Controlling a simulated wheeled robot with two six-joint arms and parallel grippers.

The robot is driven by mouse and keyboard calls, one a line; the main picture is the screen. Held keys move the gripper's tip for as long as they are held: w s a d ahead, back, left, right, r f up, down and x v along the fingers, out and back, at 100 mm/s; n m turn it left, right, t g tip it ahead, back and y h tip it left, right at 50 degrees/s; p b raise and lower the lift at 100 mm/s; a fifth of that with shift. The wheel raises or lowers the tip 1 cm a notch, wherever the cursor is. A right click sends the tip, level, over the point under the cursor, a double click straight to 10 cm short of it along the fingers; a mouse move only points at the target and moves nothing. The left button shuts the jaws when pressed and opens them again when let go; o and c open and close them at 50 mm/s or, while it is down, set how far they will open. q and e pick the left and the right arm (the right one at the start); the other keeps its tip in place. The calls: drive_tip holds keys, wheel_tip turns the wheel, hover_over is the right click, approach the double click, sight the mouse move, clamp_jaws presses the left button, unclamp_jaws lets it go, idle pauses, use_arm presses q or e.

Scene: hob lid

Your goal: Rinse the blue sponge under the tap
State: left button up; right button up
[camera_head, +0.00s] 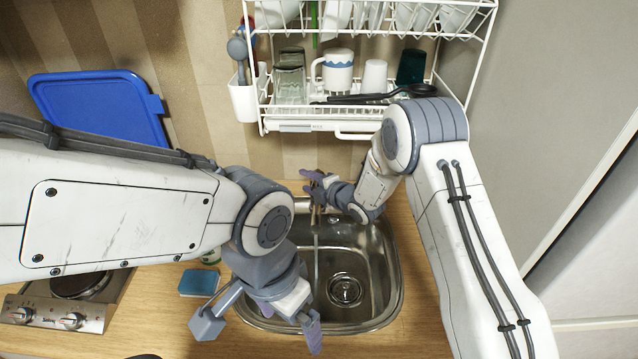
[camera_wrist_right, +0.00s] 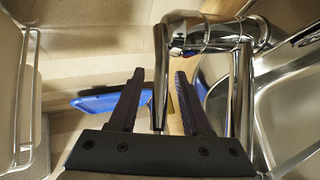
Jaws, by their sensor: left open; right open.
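The blue sponge (camera_head: 198,283) lies on the wooden worktop, left of the sink (camera_head: 392,300). My left gripper (camera_head: 260,327) is open, its fingers wide apart, over the sink's left edge. My right gripper (camera_head: 316,184) is open at the tap behind the sink. In the right wrist view, the chrome tap (camera_wrist_right: 203,36) is close ahead, and a thin chrome part of it appears between the open fingers (camera_wrist_right: 155,100); contact cannot be told. A thin vertical streak shows below the tap in the head view.
A white dish rack (camera_head: 350,128) with cups and glasses hangs above the sink. A blue lid (camera_head: 100,106) leans on the back wall at left. A hob (camera_head: 60,310) with knobs is at lower left. The worktop in front of the sink is clear.

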drive_tip(key=b+v, duration=0.3)
drive_tip(key=v, duration=0.7)
drive_tip(key=shift+s+b, duration=0.2)
drive_tip(key=shift+b, duration=0.1)
drive_tip(key=shift+d, duration=0.15)
idle(1.7)
